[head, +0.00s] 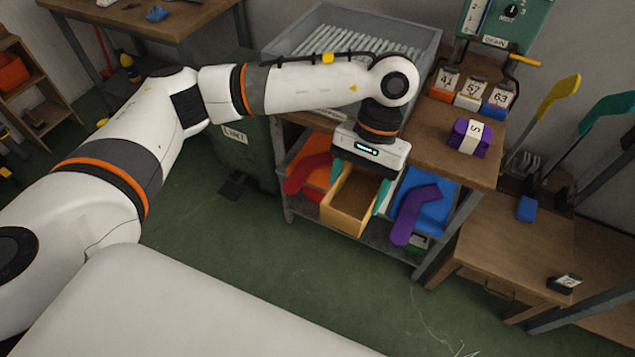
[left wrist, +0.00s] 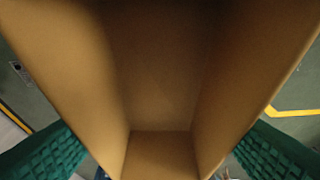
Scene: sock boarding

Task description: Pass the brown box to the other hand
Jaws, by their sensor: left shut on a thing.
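The brown box (head: 348,203) is an open, empty-looking box in the middle of the head view. My left gripper (head: 356,190) is shut on it from above, one teal finger against each side. The box hangs below the gripper, in front of the table's lower shelf; whether it touches the shelf is hard to tell. In the left wrist view the inside of the box (left wrist: 160,80) fills the middle, with the ribbed teal fingers at its left and right. My right gripper is not in view.
The wooden table (head: 440,148) bears a grey bin (head: 433,52), numbered cards and a banded purple bundle (head: 469,137). Below, a red sock (head: 305,172) and a purple sock (head: 408,222) flank the box. The green floor (head: 285,270) in front is clear.

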